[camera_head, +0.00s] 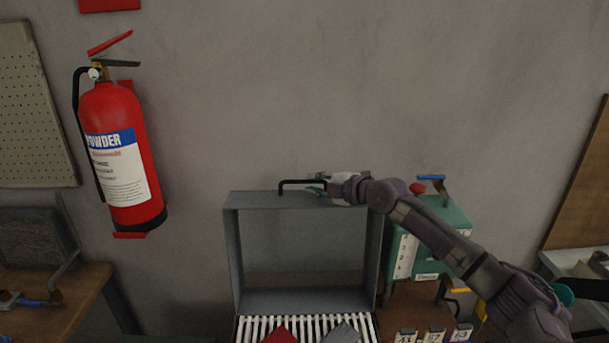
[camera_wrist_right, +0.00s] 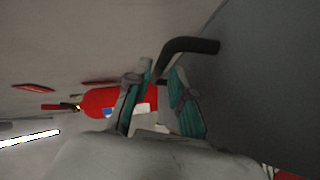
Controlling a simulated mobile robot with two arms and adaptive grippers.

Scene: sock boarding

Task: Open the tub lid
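The grey tub lid (camera_head: 232,255) stands raised, upright, behind a white slatted surface (camera_head: 250,328). A black bar handle (camera_head: 290,182) runs along its top edge; it also shows in the right wrist view (camera_wrist_right: 190,45). My right gripper (camera_head: 318,184) is at the right end of the handle, and its body hides that end. In the wrist view its two teal fingers (camera_wrist_right: 157,72) stand apart, with a gap between the tips. One bent end of the handle shows by that gap; contact is unclear. My left gripper is not in view.
A red item (camera_head: 280,336) and a grey item (camera_head: 343,333) lie on the slats. A teal box (camera_head: 440,225) with a red knob stands right of the lid, behind my right arm. A fire extinguisher (camera_head: 118,160) hangs on the wall at left. A wooden bench (camera_head: 70,305) is at lower left.

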